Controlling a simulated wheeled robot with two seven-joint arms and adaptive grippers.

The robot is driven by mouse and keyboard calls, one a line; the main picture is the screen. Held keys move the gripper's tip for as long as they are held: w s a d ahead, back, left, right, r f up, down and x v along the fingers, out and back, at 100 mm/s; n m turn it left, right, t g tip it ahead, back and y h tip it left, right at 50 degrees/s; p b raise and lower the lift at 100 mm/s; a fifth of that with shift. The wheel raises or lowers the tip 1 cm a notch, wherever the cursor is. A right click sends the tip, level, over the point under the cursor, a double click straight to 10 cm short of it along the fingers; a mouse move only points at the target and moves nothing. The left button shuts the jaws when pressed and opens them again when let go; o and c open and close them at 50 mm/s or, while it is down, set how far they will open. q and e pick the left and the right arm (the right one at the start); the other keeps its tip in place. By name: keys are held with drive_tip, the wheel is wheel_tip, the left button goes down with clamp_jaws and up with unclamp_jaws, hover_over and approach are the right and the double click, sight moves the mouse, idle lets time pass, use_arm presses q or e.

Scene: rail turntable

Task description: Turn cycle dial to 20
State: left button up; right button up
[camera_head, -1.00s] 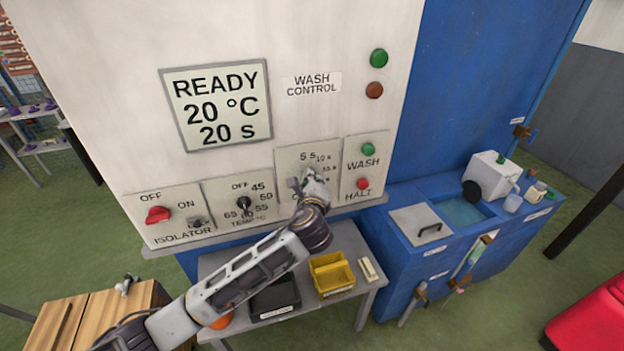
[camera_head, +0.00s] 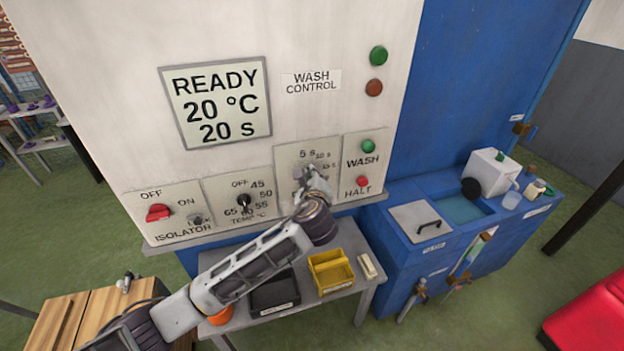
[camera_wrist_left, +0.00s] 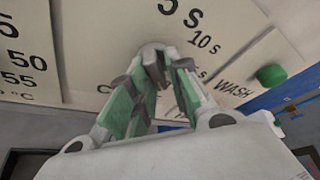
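The cycle dial (camera_wrist_left: 153,62) is a small dark grey knob on its white panel (camera_head: 289,153), which is marked 5 s, 10 s and other values partly hidden. My left gripper (camera_head: 312,174) reaches the dial from the front and below. In the left wrist view its green-padded fingers (camera_wrist_left: 160,76) stand on both sides of the knob, close together, and look shut on it. The gripper hides the dial's pointer and lower marks. The display (camera_head: 216,103) reads READY, 20 °C, 20 S. My right gripper is out of view.
A temperature dial (camera_head: 243,203) and red isolator switch (camera_head: 158,212) sit to the left. A green WASH button (camera_head: 368,146) and red HALT button (camera_head: 363,181) sit close on the right. Below are a black tray (camera_head: 275,293) and yellow caddy (camera_head: 330,273).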

use_arm(q)
drive_tip(key=shift+o, duration=0.9)
drive_tip(key=shift+a, duration=0.1)
drive_tip(key=shift+w+f, duration=0.1)
drive_tip(key=v, duration=1.2)
drive_tip(key=shift+a+f, duration=0.1)
